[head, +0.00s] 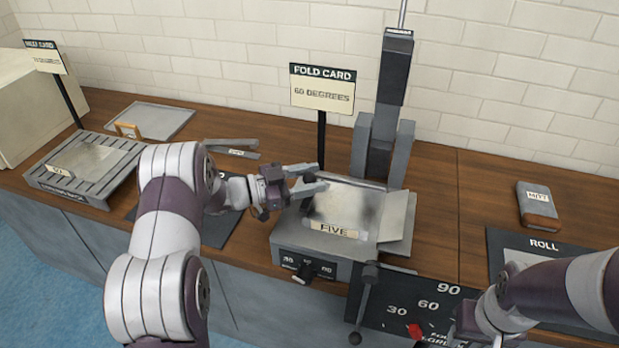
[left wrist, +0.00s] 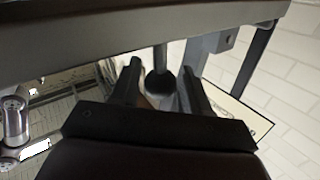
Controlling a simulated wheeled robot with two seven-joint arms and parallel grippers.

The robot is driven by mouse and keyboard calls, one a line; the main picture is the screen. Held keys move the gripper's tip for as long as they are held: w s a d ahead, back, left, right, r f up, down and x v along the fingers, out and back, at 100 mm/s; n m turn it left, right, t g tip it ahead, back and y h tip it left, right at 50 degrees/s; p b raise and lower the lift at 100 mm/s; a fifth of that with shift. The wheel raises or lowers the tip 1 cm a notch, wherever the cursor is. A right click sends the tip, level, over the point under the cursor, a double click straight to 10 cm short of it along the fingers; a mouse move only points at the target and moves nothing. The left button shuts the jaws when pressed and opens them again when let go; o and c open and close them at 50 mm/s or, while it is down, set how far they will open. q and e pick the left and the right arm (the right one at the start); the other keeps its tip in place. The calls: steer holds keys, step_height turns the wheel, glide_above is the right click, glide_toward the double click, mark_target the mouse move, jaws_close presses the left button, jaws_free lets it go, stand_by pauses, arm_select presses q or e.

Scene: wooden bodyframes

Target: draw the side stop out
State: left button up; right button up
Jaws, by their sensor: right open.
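The folding machine (head: 318,255) stands in the middle of the bench with a metal sheet (head: 345,205) labelled FIVE on its bed. The side stop shows as a dark round knob (head: 309,178) at the machine's left; in the left wrist view the knob (left wrist: 160,84) sits on a thin rod. My left gripper (head: 305,179) has its fingers spread on either side of the knob, with narrow gaps showing in the left wrist view (left wrist: 160,88). My right gripper (head: 462,326) is low at the right, away from the stop; its fingertips are hard to make out.
A FOLD CARD sign (head: 322,88) reading 60 DEGREES stands behind the machine. A lever with a dark knob (head: 370,272) is at its front right, above an angle scale (head: 400,312) with a red pointer (head: 415,331).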

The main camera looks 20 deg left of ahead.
arm_select(q)
jaws_close()
steer(key=shift+w+a, duration=0.1)
steer(key=shift+a, duration=1.75)
steer(key=shift+d, duration=0.1)
steer(key=shift+o, duration=0.5)
jaws_free()
steer(key=shift+o, duration=1.3)
steer(key=shift+a, duration=0.2)
